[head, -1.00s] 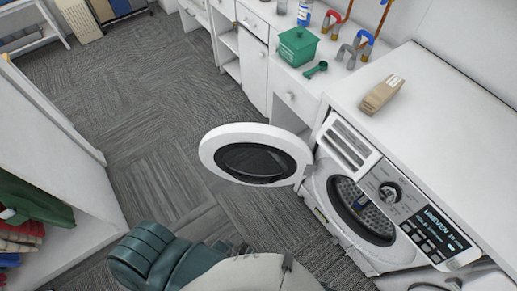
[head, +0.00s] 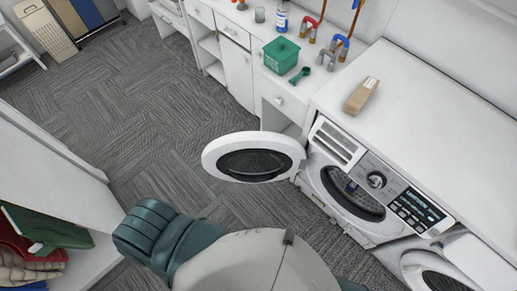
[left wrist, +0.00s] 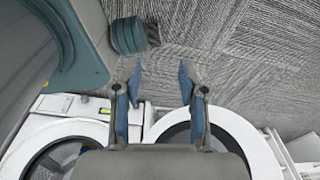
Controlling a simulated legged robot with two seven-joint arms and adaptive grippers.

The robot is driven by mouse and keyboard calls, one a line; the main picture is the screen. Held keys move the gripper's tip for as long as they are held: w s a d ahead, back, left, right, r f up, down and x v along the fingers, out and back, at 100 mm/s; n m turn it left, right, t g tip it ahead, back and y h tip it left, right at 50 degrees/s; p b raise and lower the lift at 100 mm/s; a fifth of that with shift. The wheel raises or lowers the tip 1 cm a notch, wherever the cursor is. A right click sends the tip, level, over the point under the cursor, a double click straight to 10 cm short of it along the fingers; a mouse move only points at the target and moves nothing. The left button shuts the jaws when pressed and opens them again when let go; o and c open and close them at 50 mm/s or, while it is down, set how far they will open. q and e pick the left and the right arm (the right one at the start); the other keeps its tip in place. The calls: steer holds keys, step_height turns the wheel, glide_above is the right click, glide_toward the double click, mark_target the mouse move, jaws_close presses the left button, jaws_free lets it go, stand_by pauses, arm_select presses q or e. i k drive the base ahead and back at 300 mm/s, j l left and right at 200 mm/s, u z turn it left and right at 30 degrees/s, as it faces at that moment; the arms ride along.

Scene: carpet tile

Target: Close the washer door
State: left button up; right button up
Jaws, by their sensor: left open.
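The washer (head: 330,205) stands right of centre in the head view, with its round opening facing the aisle and the drum showing. Its round washer door (head: 254,164), a white rim around dark glass, stands swung wide open to the left of the opening. My left gripper (left wrist: 160,82) is open and empty in the left wrist view, its two blue-padded fingers apart. Beyond and below the fingers there are white round rims; I cannot tell surely which one is the door. The left gripper is not visible in the head view. My right gripper is in neither view.
A second front-loading machine (head: 440,275) stands to the right. The white countertop (head: 420,120) holds a tan brush (head: 361,95). A green box (head: 282,55) sits on the cabinets behind. Shelves with folded cloth (head: 40,245) are at left. Carpet (head: 150,120) between is clear.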

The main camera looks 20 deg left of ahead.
mark_target(242, 157)
steer(key=j+z, duration=0.3)
steer(key=j, duration=0.25)
steer(key=j+z, duration=0.25)
steer(key=j, duration=0.3)
steer(key=j+z, duration=0.3)
steer(key=j, duration=0.25)
steer(key=k+j+z, duration=0.3)
steer(key=j, duration=0.2)
steer(key=j+z, duration=0.2)
steer(key=j, duration=0.25)
steer(key=j+z, duration=0.25)
steer(key=j, duration=0.2)
steer(key=j+z, duration=0.2)
steer(key=j, duration=0.25)
steer(key=k+j+z, duration=0.2)
steer(key=j, duration=0.2)
steer(key=j+z, duration=0.25)
steer(key=j, duration=0.2)
steer(key=k+j+z, duration=0.2)
steer(key=j, duration=0.15)
